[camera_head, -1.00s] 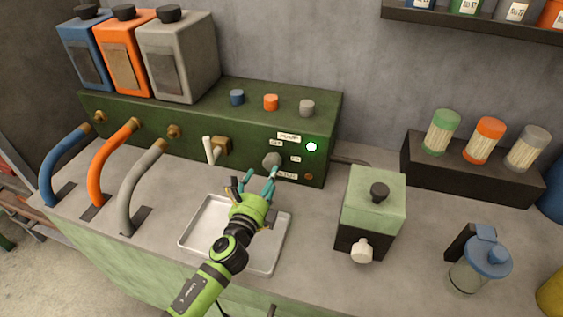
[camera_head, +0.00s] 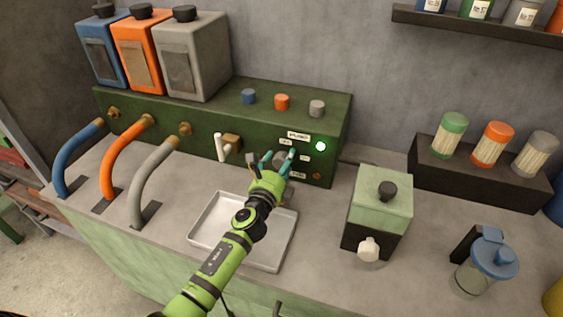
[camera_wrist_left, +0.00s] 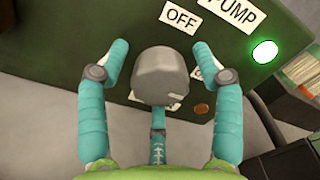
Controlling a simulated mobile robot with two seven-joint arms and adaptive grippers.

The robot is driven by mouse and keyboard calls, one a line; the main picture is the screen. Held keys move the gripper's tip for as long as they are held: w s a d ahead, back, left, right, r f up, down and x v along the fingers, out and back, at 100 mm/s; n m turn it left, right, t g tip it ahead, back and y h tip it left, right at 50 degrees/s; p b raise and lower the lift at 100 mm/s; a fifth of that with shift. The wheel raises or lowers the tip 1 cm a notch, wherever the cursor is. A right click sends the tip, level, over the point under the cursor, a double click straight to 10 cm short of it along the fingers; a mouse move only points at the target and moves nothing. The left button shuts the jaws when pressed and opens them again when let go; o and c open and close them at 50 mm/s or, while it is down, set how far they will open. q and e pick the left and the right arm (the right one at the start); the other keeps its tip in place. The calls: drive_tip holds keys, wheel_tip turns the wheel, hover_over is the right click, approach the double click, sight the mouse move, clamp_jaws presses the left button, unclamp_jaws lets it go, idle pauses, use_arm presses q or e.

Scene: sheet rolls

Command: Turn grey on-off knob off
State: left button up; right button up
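The grey on-off knob (camera_wrist_left: 160,75) sits on the front of the green pump panel (camera_head: 230,120). An "OFF" label (camera_wrist_left: 181,17) and a "PUMP" label (camera_wrist_left: 233,10) are above it in the left wrist view. A round green light (camera_head: 320,146) glows to the right of the knob. My left gripper (camera_head: 276,158) is open at the knob, with its teal fingers on either side of it. In the left wrist view (camera_wrist_left: 160,72) gaps show between the fingers and the knob. In the head view the fingers partly hide the knob. My right gripper is not in view.
A white-handled brass valve (camera_head: 222,147) is just left of my gripper. A metal tray (camera_head: 215,243) lies on the counter below my arm. A green and black box (camera_head: 380,205) stands to the right. Blue, orange and grey hoses (camera_head: 155,180) curve up at the left.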

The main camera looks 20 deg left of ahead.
use_arm(q)
drive_tip(key=c, duration=0.7)
drive_tip(key=shift+c, duration=0.3)
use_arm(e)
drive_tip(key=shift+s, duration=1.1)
use_arm(q)
drive_tip(key=shift+n, duration=0.4)
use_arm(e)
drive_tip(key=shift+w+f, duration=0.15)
use_arm(q)
drive_tip(key=shift+n, duration=1)
drive_tip(key=n, duration=0.5)
drive_tip(key=shift+b, duration=0.35)
drive_tip(key=n, duration=0.5)
drive_tip(key=shift+r, duration=0.1)
drive_tip(key=n+p, duration=0.1)
drive_tip(key=n, duration=0.3)
drive_tip(key=shift+n, duration=0.4)
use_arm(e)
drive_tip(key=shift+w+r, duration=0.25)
use_arm(q)
drive_tip(key=shift+n, duration=0.3)
